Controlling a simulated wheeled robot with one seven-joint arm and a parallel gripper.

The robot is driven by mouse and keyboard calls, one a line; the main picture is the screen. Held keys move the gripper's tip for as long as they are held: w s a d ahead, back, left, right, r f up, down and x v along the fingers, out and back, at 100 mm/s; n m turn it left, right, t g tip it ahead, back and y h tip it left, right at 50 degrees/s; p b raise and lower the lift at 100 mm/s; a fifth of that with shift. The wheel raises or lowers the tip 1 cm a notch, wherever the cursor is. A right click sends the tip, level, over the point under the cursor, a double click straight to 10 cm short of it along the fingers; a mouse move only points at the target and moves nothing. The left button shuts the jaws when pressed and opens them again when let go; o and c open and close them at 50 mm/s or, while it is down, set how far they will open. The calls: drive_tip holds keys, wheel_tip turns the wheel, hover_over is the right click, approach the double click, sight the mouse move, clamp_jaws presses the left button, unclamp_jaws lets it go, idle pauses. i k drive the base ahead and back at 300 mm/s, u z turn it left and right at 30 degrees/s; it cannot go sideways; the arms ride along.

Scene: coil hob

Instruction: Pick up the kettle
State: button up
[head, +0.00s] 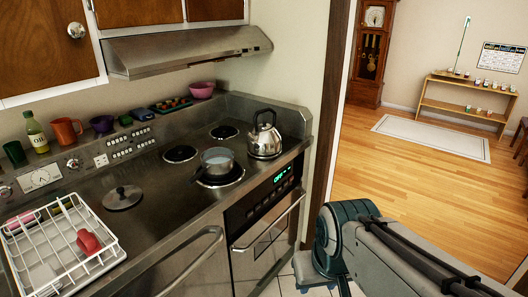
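The kettle (265,139) is shiny steel with a dark handle arched over its top. It stands upright at the right end of the steel coil hob (201,140), close to the raised back edge. My arm reaches in from the lower right of the head view, with its links in front of the oven and floor. My gripper is not visible in this view. Nothing is seen touching the kettle.
A small saucepan (217,161) sits on the front coil left of the kettle. The range hood (187,50) overhangs the back. A white dish rack (62,246) stands at the left. The wooden floor at the right is open.

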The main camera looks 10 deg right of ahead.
sight(264, 140)
drive_tip(key=z, duration=0.9)
drive_tip(key=i, duration=1.55)
drive_tip(key=u, duration=1.05)
drive_tip(key=i, duration=0.9)
drive_tip(key=u, duration=1)
